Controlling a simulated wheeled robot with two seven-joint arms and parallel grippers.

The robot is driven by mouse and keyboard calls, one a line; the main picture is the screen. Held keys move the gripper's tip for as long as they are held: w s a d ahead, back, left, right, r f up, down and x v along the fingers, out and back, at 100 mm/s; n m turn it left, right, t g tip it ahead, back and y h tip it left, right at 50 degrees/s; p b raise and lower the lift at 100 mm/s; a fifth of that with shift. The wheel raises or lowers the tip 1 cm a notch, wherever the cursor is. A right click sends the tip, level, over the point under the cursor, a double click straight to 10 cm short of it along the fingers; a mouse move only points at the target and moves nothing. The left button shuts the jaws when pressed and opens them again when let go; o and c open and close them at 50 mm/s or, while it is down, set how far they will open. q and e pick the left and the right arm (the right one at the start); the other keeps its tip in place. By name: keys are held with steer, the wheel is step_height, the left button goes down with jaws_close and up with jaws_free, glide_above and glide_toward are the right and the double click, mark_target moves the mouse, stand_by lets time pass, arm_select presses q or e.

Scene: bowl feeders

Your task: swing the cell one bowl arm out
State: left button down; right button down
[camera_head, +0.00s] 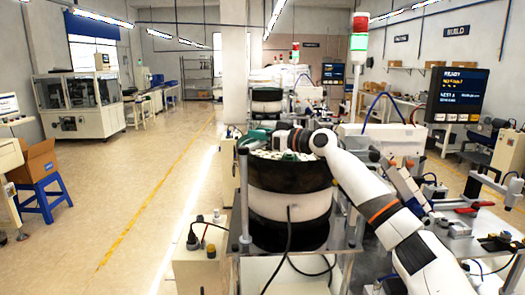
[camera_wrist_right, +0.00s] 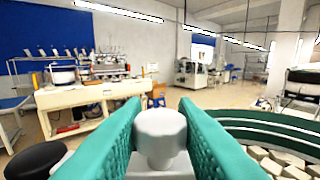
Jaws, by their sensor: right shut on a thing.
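The cell one bowl feeder is a black and white drum (camera_head: 290,205) in the middle of the head view. Light-coloured parts lie inside the green-rimmed bowl (camera_wrist_right: 290,135) in the right wrist view. My right gripper (camera_head: 256,135) is above the left rim of the bowl, with its arm reaching across from the right. Its teal fingers are shut on a pale round-topped knob (camera_wrist_right: 160,135), one finger on each side. What the knob joins below is hidden, so I cannot make out the bowl arm's full shape. My left gripper is not in view.
An upright grey post (camera_head: 244,195) stands at the bowl's left edge. A black cable (camera_head: 289,240) hangs down the drum's front. A beige box (camera_head: 200,270) is at lower left. The aisle floor (camera_head: 150,215) left of the cell is clear. A black round knob (camera_wrist_right: 36,160) shows in the wrist view.

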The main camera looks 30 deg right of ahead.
steer(key=shift+w+n+y, duration=0.25)
steer(key=shift+n+y, duration=0.05)
steer(key=shift+y, duration=0.2)
steer(key=shift+w+a+n+g+y, duration=0.25)
steer(key=shift+n+g+y, duration=0.25)
steer(key=shift+y, duration=0.2)
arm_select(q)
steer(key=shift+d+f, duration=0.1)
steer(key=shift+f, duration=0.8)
arm_select(e)
steer(key=shift+d+r, duration=0.1)
steer(key=c, duration=1.1)
jaws_free()
steer(key=shift+c, duration=0.2)
arm_select(q)
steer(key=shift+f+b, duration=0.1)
steer(key=shift+b, duration=0.25)
arm_select(e)
steer(key=shift+s, duration=0.15)
